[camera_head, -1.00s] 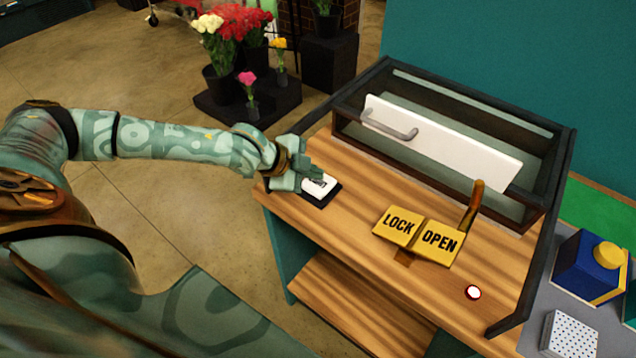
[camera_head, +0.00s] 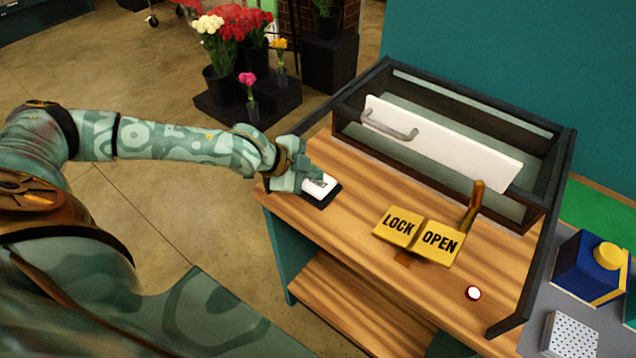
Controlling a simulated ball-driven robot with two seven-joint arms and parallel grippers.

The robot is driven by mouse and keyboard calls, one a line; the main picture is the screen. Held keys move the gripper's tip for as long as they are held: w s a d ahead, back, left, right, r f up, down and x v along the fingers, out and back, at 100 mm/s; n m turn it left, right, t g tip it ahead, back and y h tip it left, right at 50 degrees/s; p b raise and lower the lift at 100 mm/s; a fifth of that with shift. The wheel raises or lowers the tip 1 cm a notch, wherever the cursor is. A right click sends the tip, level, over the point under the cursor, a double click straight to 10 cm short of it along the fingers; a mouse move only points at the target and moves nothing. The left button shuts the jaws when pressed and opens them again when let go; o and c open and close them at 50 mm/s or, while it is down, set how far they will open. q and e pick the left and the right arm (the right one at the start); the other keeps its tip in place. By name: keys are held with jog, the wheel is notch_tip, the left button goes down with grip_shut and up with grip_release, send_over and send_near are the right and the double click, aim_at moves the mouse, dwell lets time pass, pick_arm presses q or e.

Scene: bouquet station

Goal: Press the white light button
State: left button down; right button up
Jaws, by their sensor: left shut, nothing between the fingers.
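A white rocker-like switch (camera_head: 322,187) sits on a black base plate at the left edge of the wooden counter (camera_head: 340,222). My left gripper (camera_head: 312,180) is shut and empty, with its fingertips at the switch's left side, over or against it. I cannot tell whether they touch it. The fingers hide part of the switch. My right gripper is out of view.
A glass-sided case with a white handled front panel (camera_head: 440,143) stands at the back of the counter. A yellow LOCK/OPEN sign (camera_head: 420,237) and a brown lever (camera_head: 473,205) are in front of it. A blue and yellow box (camera_head: 592,265) is at the right. The counter's front middle is clear.

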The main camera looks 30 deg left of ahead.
aim_at(314, 184)
pick_arm(q)
jog(key=shift+f, duration=0.1)
dwell(0.6)
jog(key=shift+f, duration=0.5)
dwell(0.3)
jog(key=shift+r, duration=0.1)
jog(key=shift+r+p, duration=0.55)
jog(key=shift+p, duration=0.6)
notch_tip(314, 184, up, 6)
jog(key=p, duration=0.8)
dwell(0.7)
